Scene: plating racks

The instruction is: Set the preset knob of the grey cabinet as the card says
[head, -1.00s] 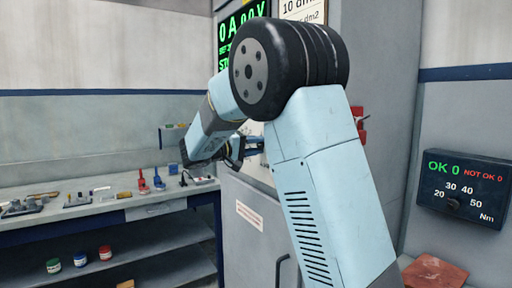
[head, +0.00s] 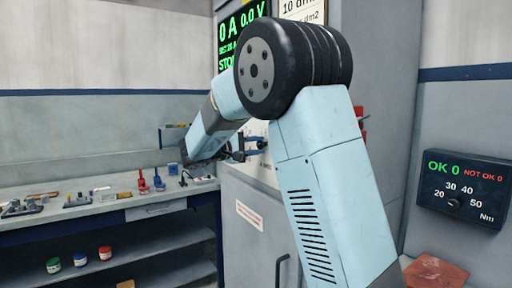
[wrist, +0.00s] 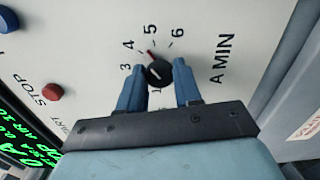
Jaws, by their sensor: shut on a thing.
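The black preset knob (wrist: 157,74) sits on the pale panel of the grey cabinet (head: 255,205), amid a printed scale with 3, 4, 5 and 6 readable. Its red mark points between 4 and 5, seemingly nearer 5. My gripper (wrist: 160,66) is shut on the knob, one blue finger on each side. In the head view my gripper (head: 250,144) is at the cabinet front, and the knob is hidden there. The card (head: 303,10) at the top is cut off; "10 dm" and "dm2" show on it.
A red STOP button (wrist: 52,92) and a blue button (wrist: 7,20) are on the panel left of my gripper. The cabinet display (head: 238,35) reads 0 A 0.0 V and STOP. A bench (head: 100,210) with tools stands left, and a torque box (head: 464,188) hangs right.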

